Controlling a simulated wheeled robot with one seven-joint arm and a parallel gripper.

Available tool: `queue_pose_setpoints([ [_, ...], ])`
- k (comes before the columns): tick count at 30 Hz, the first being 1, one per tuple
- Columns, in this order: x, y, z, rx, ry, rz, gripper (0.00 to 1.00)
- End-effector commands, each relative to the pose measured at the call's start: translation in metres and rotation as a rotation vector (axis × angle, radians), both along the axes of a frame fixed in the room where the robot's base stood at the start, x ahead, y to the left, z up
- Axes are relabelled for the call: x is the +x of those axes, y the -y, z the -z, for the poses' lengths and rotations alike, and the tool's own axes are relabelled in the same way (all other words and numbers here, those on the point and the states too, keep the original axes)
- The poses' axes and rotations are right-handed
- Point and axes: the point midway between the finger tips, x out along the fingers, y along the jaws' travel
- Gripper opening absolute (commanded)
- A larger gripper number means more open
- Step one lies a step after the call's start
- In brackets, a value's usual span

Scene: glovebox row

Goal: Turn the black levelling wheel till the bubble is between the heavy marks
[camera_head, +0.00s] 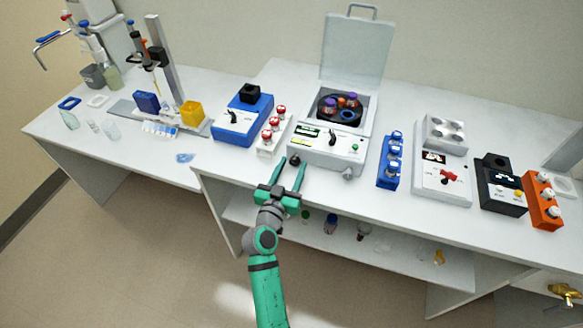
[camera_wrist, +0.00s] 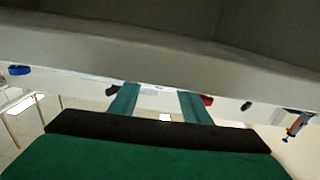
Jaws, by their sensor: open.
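The centrifuge (camera_head: 323,158) is a white box with its lid raised, near the middle of the bench in the head view. A small black wheel (camera_head: 294,160) sits at its front left corner; I take it for the levelling wheel. A small greenish window (camera_head: 308,132) on the front panel may be the level, but the bubble and marks are too small to read. My gripper (camera_head: 292,164) is open, its green fingers reaching toward the wheel, with the wheel between the tips in the picture. Contact cannot be told. The wrist view shows the fingers (camera_wrist: 160,104) below a grey surface; the wheel is not clear there.
A rack of red-capped tubes (camera_head: 270,137) stands left of the centrifuge, and a blue tube rack (camera_head: 390,162) stands right. A grey knob (camera_head: 348,173) is at the centrifuge's front right corner. A lower shelf (camera_head: 400,255) lies under the bench top.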

Motion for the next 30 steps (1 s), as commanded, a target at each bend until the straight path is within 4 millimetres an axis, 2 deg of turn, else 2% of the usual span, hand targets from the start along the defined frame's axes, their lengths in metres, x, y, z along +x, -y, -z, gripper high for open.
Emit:
queue_pose_setpoints([
  [6,0.0001,0.0,0.0,0.0,0.0,0.0,0.41],
  [11,0.0,-0.0012,-0.0001,0.0,0.0,-0.002,0.02],
  [20,0.0,-0.0026,0.0,-0.023,-0.008,-0.004,0.02],
  [30,-0.0001,-0.0045,0.0002,-0.204,-0.067,-0.006,0.02],
])
